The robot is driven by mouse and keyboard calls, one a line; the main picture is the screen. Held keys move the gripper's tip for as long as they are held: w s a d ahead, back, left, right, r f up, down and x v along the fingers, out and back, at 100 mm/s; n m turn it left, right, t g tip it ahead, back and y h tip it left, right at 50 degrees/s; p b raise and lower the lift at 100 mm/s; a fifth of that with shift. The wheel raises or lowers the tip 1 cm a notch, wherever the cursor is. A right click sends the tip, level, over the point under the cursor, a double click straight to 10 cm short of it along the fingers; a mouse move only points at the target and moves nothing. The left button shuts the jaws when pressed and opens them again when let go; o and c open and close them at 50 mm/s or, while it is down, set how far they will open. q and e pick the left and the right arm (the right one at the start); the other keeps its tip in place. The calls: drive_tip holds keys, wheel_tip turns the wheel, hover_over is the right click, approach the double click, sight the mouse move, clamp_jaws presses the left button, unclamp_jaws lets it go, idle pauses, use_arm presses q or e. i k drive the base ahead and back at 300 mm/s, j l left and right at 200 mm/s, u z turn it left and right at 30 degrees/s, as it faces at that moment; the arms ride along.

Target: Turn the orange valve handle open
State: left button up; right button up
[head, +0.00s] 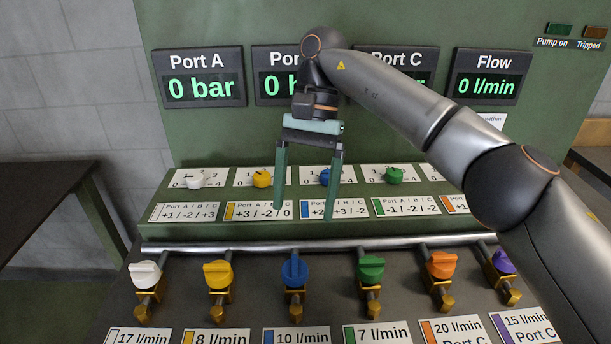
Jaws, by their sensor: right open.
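The orange valve handle (441,265) sits on a brass valve in the front row, second from the right. A label reading 20 l/min (458,330) lies in front of it. My right gripper (306,211) is open and empty, its two fingers pointing down over the label row near the blue dial. It is to the left of the orange handle, behind it and apart from it. My right arm comes in from the right and passes behind the orange handle in the picture. My left gripper is not in view.
White (145,274), yellow (218,274), blue (294,269), green (370,269) and purple (503,261) valve handles share the row, below a grey pipe (330,243). Small dials stand behind. Displays for Port A (199,76) and Flow (487,77) read 0. A dark table (45,205) is at left.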

sight(442, 265)
drive_tip(key=k, duration=1)
